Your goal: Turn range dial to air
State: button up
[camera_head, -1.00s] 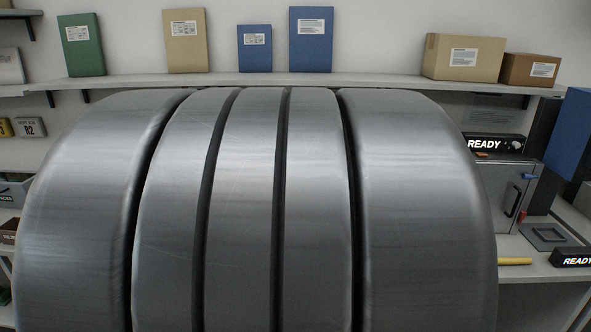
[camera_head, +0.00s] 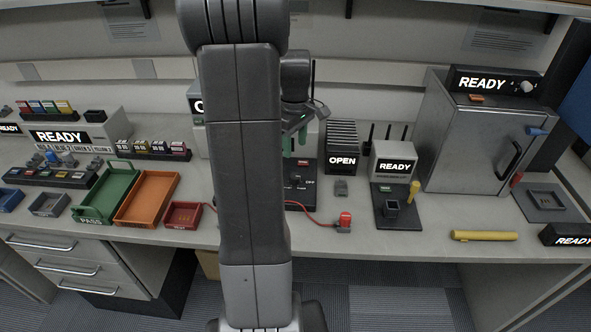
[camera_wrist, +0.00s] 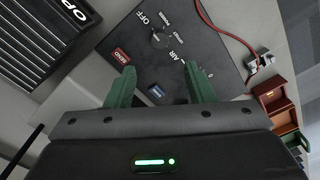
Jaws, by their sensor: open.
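A dark panel (camera_wrist: 185,42) carries a small black dial (camera_wrist: 160,38) with the labels OFF, AIR and two smaller words around it. The dial has a small pale mark that seems to be on its OFF side; the exact setting is too small to tell. In the head view my gripper (camera_head: 296,138) hangs over the panel (camera_head: 306,170), partly hidden by my arm.
An OPEN rack (camera_head: 342,148) and a READY unit (camera_head: 395,160) stand right of the panel. A red cable with a red plug (camera_head: 344,220) lies in front. Green (camera_head: 108,190) and orange trays (camera_head: 148,197) are at left. A grey cabinet (camera_head: 480,140) and yellow rod (camera_head: 484,236) are at right.

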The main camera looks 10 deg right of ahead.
aim_at(295, 176)
notch_tip(295, 176, down, 12)
jog(key=shift+r, duration=0.2)
jog(key=shift+c, duration=0.4)
jog(key=c, duration=0.9)
